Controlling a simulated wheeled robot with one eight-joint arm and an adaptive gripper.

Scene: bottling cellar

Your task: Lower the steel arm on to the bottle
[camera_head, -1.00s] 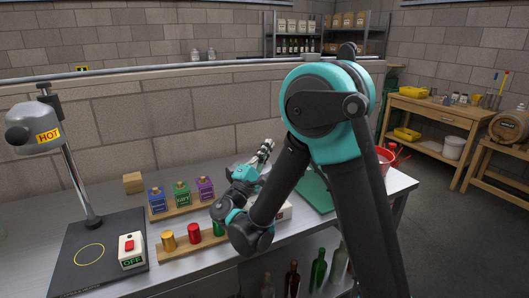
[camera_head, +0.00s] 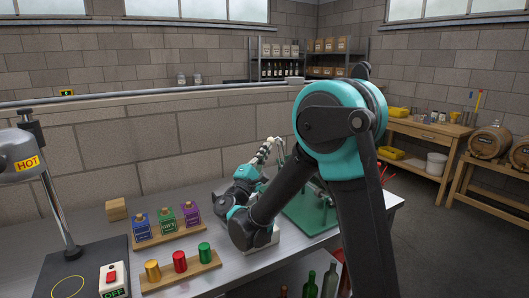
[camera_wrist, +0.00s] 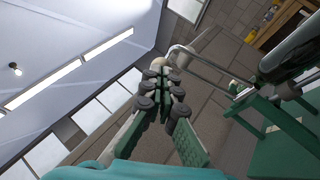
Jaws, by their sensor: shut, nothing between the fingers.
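My gripper (camera_head: 271,147) is shut and empty, its fingers pointing up over the bench. It also shows in the wrist view (camera_wrist: 165,75). The steel arm (camera_wrist: 205,66) is a bent rod close to the fingertips in the wrist view, running right to a green stand (camera_wrist: 285,122). I cannot tell whether the fingertips touch it. The green stand (camera_head: 312,213) is partly behind my arm in the head view. A dark green cylindrical shape (camera_wrist: 290,52) stands above the stand in the wrist view. I cannot tell whether it is the bottle.
A wooden rack of blue, green and purple bottles (camera_head: 166,222) and one of yellow, red and green cylinders (camera_head: 180,263) stand left of my arm. A hot lamp (camera_head: 20,155) and a switch box (camera_head: 113,280) are at the far left. A wooden block (camera_head: 117,209) sits behind.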

